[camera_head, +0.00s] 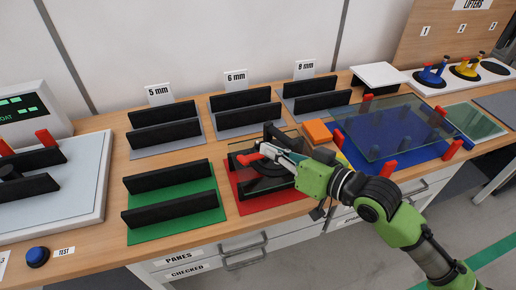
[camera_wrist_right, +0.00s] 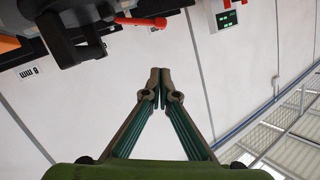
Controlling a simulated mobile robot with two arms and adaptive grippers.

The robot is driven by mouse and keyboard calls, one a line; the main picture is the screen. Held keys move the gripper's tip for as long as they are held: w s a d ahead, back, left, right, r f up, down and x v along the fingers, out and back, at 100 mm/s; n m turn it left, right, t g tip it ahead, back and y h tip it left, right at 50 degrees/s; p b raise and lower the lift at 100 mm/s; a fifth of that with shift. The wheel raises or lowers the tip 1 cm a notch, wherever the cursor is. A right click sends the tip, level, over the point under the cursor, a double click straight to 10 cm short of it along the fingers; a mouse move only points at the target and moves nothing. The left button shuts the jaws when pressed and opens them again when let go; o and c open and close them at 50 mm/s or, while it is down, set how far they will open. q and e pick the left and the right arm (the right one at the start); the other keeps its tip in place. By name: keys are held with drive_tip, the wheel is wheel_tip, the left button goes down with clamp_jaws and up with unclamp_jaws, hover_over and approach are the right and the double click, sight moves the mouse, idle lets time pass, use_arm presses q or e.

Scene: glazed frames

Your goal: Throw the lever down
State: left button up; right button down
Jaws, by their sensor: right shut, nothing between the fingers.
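The lever has a red handle (camera_head: 250,158) that sticks out to the left from a dark device (camera_head: 274,132) over the red mat (camera_head: 285,201). In the right wrist view the red handle (camera_wrist_right: 140,21) is at the top, joined to a black block (camera_wrist_right: 75,35). My right gripper (camera_head: 266,147) is shut and empty, close to the handle in the head view. In the right wrist view its fingertips (camera_wrist_right: 160,88) are together, and a gap in the picture separates them from the handle. My right arm hides part of the device. My left gripper is not in view.
A green mat with black racks (camera_head: 172,231) lies to the left. Orange pads (camera_head: 317,132) and a glass pane (camera_head: 390,125) over a blue mat lie to the right. Racks with size cards (camera_head: 236,78) stand behind. A blue button (camera_head: 37,257) is at the front left.

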drive_tip(key=b+v, duration=0.1)
drive_tip(key=v, duration=0.3)
drive_tip(key=shift+s+d+r, duration=0.1)
drive_tip(key=shift+s+d, duration=0.15)
drive_tip(key=shift+s, duration=0.05)
